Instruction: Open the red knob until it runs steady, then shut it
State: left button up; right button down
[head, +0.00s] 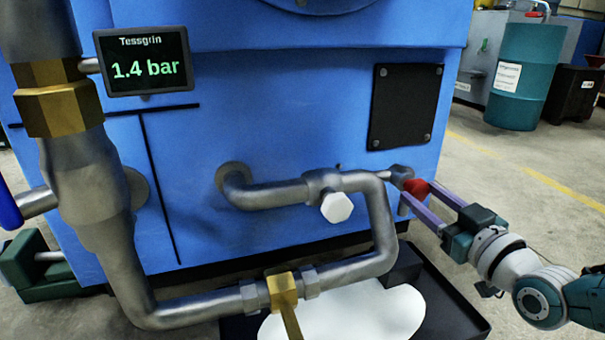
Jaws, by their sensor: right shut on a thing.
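The red knob (416,188) sits on a small grey fitting at the right end of the pipework, in front of the blue machine. My right gripper (411,196) reaches in from the right, with its two long purple fingers on either side of the knob. It is shut on the red knob, and the fingers hide part of it. A dark display (144,62) at the upper left reads "Tessgrin" and "1.4 bar" in green. My left gripper is not in view.
Grey pipes (270,194) with a white hexagonal cap (336,207) and a brass valve (282,290) run left of the knob. A black tray (452,305) with a white puddle-like patch (345,315) lies below. A teal drum (524,75) stands at the back right. Open floor lies right.

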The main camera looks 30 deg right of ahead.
jog(key=shift+m, duration=0.4)
jog(key=m, duration=0.3)
jog(key=shift+m, duration=0.4)
jog(key=m, duration=1.2)
jog(key=shift+m, duration=2.2)
jog(key=shift+c, duration=1.5)
grip_release()
